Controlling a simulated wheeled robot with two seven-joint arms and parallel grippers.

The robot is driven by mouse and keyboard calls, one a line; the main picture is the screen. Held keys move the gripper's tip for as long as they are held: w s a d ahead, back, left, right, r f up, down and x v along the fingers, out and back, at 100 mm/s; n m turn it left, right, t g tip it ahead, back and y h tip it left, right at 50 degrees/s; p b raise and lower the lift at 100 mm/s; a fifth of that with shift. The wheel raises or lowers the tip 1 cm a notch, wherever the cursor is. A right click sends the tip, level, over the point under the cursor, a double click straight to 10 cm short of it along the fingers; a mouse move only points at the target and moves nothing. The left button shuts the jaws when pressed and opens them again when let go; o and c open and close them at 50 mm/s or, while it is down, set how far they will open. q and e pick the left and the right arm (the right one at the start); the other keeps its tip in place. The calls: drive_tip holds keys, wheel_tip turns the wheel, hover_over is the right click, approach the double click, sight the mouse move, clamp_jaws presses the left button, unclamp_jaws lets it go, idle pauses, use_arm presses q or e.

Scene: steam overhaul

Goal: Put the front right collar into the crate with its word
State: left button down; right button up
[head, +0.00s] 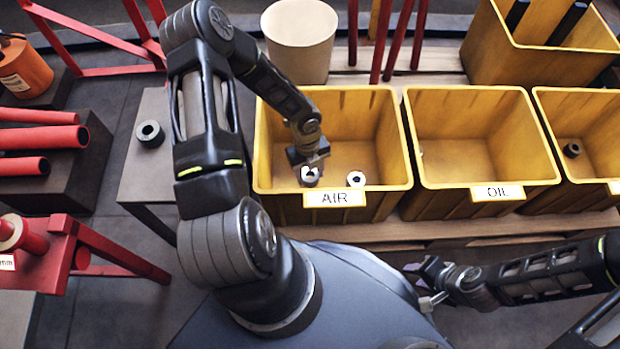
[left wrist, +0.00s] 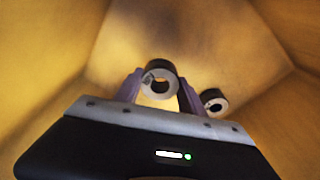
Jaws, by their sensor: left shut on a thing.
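My left gripper (head: 310,172) is inside the yellow crate labelled AIR (head: 262,165). It is shut on a grey collar (head: 310,176), low in the crate near its front wall. The left wrist view shows this collar (left wrist: 159,77) between the two purple fingers. A second collar (head: 356,179) lies on the crate floor to the right, apart from the held one; it also shows in the left wrist view (left wrist: 214,101). Another dark collar (head: 150,133) sits on a grey table at the left. My right gripper (head: 428,283) is in front of the crates, its finger gap unclear.
The crate labelled OIL (head: 482,180) stands right of AIR. A third crate (head: 600,98), its label cut off, holds a dark collar (head: 572,149). A cream bin (head: 300,40) and red posts stand behind. Red pipes (head: 40,138) lie at the left.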

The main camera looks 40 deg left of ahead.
sight(310, 180)
use_arm(q)
wheel_tip(310, 180, down, 4)
drive_tip(key=shift+r+b, duration=0.1)
drive_tip(key=shift+b, duration=0.65)
drive_tip(key=shift+r, duration=0.1)
drive_tip(key=shift+f+b, duration=0.3)
drive_tip(key=shift+f, duration=0.15)
drive_tip(key=c, duration=0.7)
unclamp_jaws()
drive_tip(key=shift+r, duration=0.1)
